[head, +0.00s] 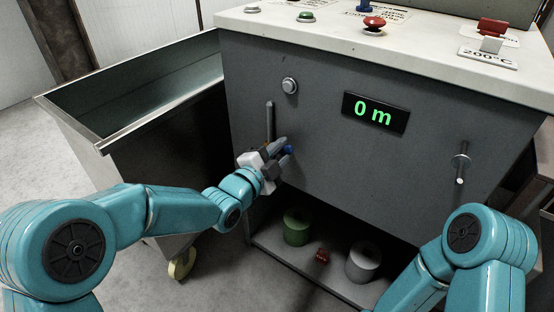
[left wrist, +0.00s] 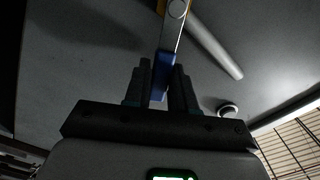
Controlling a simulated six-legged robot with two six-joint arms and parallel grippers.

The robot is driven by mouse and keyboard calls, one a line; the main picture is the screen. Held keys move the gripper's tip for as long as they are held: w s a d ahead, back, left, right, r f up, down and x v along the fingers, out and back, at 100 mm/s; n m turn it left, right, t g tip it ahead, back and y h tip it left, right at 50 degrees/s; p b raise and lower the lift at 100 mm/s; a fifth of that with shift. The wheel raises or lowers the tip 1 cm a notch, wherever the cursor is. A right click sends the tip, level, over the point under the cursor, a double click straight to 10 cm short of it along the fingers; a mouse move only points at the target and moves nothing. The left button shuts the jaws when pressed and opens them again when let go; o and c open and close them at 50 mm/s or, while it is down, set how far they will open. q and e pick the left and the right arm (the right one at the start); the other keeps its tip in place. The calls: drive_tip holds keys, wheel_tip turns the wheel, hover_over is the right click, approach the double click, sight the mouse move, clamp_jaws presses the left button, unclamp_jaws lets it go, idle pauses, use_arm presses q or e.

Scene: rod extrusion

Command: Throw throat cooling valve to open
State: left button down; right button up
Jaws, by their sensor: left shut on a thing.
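The throat cooling valve shows as a lever with a blue grip (head: 288,150) on the grey front of the machine. In the left wrist view its metal arm and blue sleeve (left wrist: 165,67) run down between my fingers. My left gripper (head: 283,150) is shut on the blue grip, and its fingers (left wrist: 160,85) stand on both sides of it. The gripper hides most of the valve in the head view. My right arm enters at the lower right, but its gripper is out of view.
A grey vertical rod (head: 270,121) stands just above the gripper, with a round button (head: 289,86) higher up. A display (head: 375,112) reads 0 m. A metal handle (head: 461,168) is at right. An open bin (head: 125,130) stands left. Green (head: 297,228) and grey (head: 363,263) cylinders sit below.

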use_arm(q)
drive_tip(key=shift+a+r, duration=0.1)
drive_tip(key=shift+w+a+r+n, duration=0.25)
drive_tip(key=shift+r+n, duration=0.15)
drive_tip(key=shift+n, duration=0.6)
drive_tip(key=shift+a+r+n+p, duration=0.15)
drive_tip(key=shift+r+n+p, duration=0.05)
drive_tip(key=shift+n+p, duration=0.2)
drive_tip(key=shift+w+a+r+n, duration=0.15)
drive_tip(key=shift+w+r+n, duration=0.05)
drive_tip(key=shift+n, duration=0.4)
